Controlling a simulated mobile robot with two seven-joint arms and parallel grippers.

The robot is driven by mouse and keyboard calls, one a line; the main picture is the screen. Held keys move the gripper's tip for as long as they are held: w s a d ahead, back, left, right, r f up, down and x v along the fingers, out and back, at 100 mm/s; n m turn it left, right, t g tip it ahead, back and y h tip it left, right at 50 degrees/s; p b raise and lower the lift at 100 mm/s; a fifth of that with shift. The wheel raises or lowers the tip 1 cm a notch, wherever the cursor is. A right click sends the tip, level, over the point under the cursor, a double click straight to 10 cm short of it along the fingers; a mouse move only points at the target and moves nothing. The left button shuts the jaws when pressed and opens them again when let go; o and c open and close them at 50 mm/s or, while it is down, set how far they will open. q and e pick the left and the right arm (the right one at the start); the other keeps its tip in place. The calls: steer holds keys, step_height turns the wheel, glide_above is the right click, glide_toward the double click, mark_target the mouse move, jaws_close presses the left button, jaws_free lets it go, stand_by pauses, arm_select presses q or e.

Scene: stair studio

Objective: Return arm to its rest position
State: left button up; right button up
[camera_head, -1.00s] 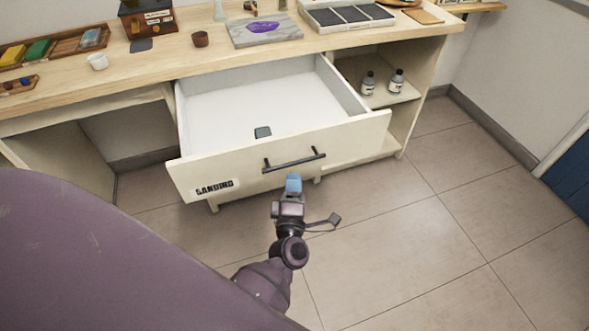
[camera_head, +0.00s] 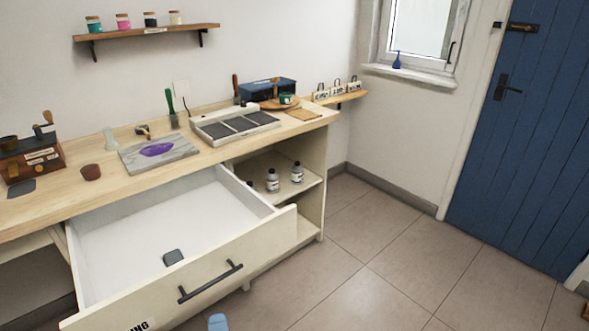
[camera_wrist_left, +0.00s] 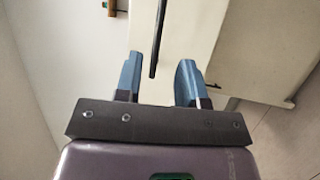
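My left gripper (camera_head: 218,322) shows only as a blue fingertip at the bottom edge of the head view, just below the drawer handle (camera_head: 210,283). In the left wrist view its two blue fingers (camera_wrist_left: 158,80) are spread apart with nothing held. The dark handle bar (camera_wrist_left: 158,40) shows in line with the gap between them; I cannot tell how far beyond the tips it lies. The cream drawer (camera_head: 120,303) is pulled out, with a small dark square object (camera_head: 173,257) inside. My right gripper is not in view.
The wooden desktop (camera_head: 60,205) above holds a grey board with a purple patch (camera_head: 157,150), a compartment tray (camera_head: 236,126) and a brown box (camera_head: 30,160). Bottles (camera_head: 272,180) stand on the side shelf. Tiled floor (camera_head: 375,250) is clear towards the blue door (camera_head: 530,140).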

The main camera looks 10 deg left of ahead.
arm_select(q)
steer(key=w+d+m+h, duration=0.2)
steer(key=d+m+h, duration=0.2)
steer(key=m+h, duration=0.65)
steer(key=s+a+f+m+g+y, duration=0.1)
steer(key=s+a+f+m+g, duration=0.1)
steer(key=s+m, duration=0.4)
steer(key=s+a+f+m+g+p, duration=0.1)
steer(key=s+a+f+m+g, duration=0.2)
steer(key=s, duration=0.9)
steer(key=a+m+g, duration=0.2)
steer(key=a+m, duration=0.2)
steer(key=shift+y, duration=0.35)
